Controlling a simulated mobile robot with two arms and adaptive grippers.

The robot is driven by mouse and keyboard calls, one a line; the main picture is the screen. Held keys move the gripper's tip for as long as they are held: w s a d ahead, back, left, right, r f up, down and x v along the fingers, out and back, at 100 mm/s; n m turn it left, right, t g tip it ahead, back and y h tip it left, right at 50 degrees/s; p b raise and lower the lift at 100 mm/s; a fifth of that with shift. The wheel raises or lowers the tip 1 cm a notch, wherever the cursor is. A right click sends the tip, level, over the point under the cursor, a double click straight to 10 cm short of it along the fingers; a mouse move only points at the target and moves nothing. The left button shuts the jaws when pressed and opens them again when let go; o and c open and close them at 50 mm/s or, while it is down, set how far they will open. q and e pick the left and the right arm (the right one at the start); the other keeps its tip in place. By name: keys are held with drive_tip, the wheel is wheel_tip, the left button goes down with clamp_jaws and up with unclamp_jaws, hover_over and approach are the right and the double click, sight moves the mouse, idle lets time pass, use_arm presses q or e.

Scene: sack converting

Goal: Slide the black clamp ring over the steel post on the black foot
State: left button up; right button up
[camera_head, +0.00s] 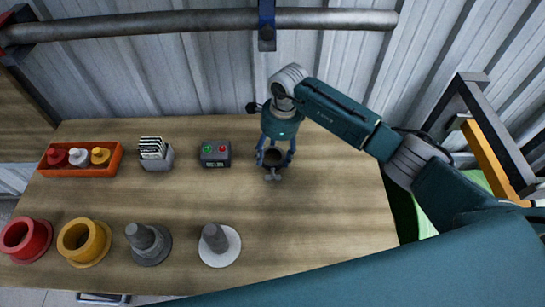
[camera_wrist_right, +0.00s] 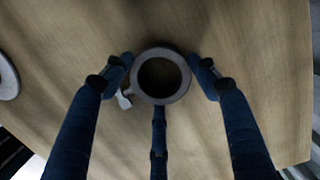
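The black clamp ring (camera_head: 273,158) is at the right part of the table, its hole facing up and a small grey wing screw at its side. My right gripper (camera_head: 275,153) points down over it with fingers spread around it. In the wrist view the ring (camera_wrist_right: 160,101) lies between the fingertips (camera_wrist_right: 160,70), with narrow gaps at its sides; it looks open. The steel post (camera_head: 141,235) stands upright on the black foot (camera_head: 150,259) at the front, left of and nearer than the ring. My left gripper is not in view.
A similar post on a white foot (camera_head: 229,252) stands between the black foot and the ring. Yellow (camera_head: 84,253) and red (camera_head: 23,250) flanged rings lie front left. Along the back are an orange tray (camera_head: 83,172), a card holder (camera_head: 157,163) and a button box (camera_head: 215,161). The middle is clear.

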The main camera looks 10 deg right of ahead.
drive_tip(key=c, duration=0.4)
drive_tip(key=shift+w, duration=0.15)
drive_tip(key=shift+c, duration=0.9)
drive_tip(key=shift+r, duration=0.15)
